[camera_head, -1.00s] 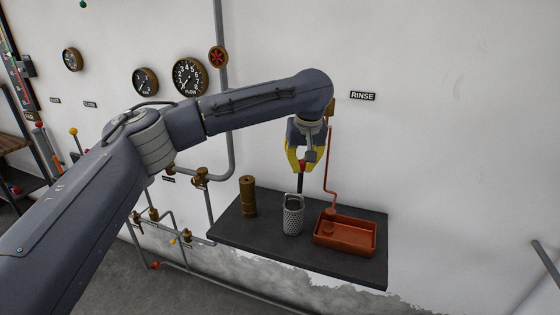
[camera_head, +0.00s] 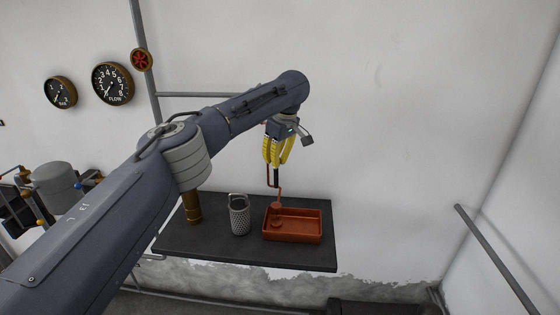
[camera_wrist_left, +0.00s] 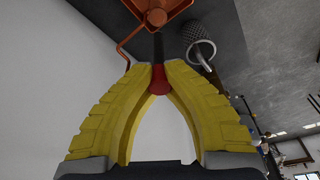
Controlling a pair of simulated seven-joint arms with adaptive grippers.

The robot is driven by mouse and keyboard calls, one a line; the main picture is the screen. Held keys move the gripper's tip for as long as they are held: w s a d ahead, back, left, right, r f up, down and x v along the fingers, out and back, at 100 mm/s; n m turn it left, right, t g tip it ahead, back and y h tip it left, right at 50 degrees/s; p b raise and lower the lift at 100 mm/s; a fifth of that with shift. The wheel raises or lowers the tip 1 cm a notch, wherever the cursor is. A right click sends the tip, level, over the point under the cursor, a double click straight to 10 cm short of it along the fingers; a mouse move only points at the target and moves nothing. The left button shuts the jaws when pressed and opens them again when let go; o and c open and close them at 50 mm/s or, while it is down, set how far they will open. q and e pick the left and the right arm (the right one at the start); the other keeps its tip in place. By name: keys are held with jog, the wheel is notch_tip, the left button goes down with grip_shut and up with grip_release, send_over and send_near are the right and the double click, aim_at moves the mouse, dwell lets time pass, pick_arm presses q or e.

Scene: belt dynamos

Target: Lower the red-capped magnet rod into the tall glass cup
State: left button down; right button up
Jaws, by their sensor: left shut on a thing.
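My left gripper (camera_head: 277,163) has yellow fingers and is shut on the red-capped magnet rod. The dark shaft of the rod (camera_head: 276,178) hangs below the fingers, in the air above the back left part of the red-brown tray. In the left wrist view the fingertips (camera_wrist_left: 160,70) close around the red cap (camera_wrist_left: 159,82), and the dark rod (camera_wrist_left: 158,48) points away from them towards the tray. A tall glass cup cannot be made out in any view. My right gripper is not in view.
A dark shelf (camera_head: 190,240) carries a perforated metal basket (camera_head: 239,217) with a handle, a brass cylinder (camera_head: 192,206) partly behind my arm, and the red-brown tray (camera_head: 298,239).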

aim_at(276, 188)
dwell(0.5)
pick_arm(q)
jog(key=shift+s+d+x, duration=0.15)
jog(key=shift+x, duration=0.75)
jog(key=shift+s+d+x, duration=0.15)
jog(key=shift+x, duration=0.8)
jog(key=shift+s+d+x, duration=0.15)
jog(key=shift+d+x, duration=0.05)
jog(key=shift+x, duration=0.7)
jog(key=s+d+x, duration=0.1)
jog(key=x, duration=0.8)
jog(key=shift+s+d+f, duration=0.25)
jog(key=shift+f, duration=0.3)
dwell(3.3)
